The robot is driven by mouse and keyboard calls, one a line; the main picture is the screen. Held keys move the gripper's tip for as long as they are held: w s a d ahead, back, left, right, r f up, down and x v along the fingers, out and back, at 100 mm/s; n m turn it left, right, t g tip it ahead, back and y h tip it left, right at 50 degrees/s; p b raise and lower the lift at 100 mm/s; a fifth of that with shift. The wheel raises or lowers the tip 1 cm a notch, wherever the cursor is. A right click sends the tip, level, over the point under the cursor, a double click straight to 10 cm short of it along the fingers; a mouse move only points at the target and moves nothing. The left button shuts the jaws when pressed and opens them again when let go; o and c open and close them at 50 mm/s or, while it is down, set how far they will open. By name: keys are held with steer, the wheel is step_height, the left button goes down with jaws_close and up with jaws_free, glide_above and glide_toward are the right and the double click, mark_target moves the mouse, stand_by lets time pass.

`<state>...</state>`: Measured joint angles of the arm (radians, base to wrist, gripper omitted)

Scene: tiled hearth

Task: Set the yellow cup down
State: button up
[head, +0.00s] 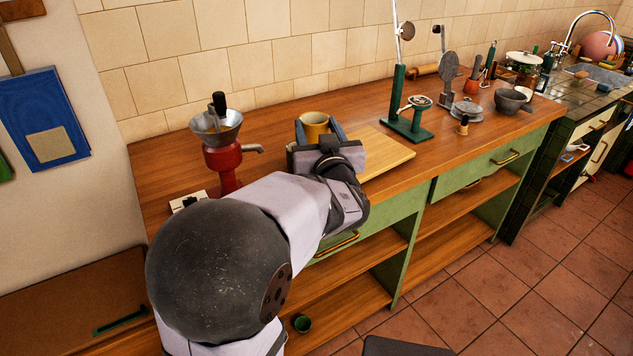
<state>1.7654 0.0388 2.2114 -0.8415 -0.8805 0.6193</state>
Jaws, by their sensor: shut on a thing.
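The yellow cup (314,124) is in the head view, over the wooden counter at the left edge of a light cutting board. My gripper (319,130) is shut on the cup, with one dark finger at each side. The gripper's palm hides the cup's lower part. I cannot tell whether the cup's base touches the counter or the board, or hangs above them. The cup looks roughly upright.
The cutting board (385,153) lies right of the cup. A red grinder (223,160) with a metal funnel stands to the left. A green scale (411,122) stands behind right. Bowls and utensils fill the counter's far right. Bare counter (270,118) shows between grinder and cup.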

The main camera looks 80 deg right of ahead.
step_height(320, 180, down, 9)
steer(key=b, duration=0.1)
steer(key=shift+f, duration=0.15)
steer(key=shift+f, duration=0.1)
steer(key=shift+f+b, duration=0.3)
steer(key=shift+f, duration=1.4)
steer(key=shift+f, duration=0.2)
steer(key=o, duration=1.2)
steer(key=shift+o, duration=0.2)
steer(key=shift+o, duration=0.5)
steer(key=b+v, duration=0.1)
steer(key=v, duration=0.6)
steer(key=shift+w+a, duration=0.25)
steer(key=shift+a, duration=0.05)
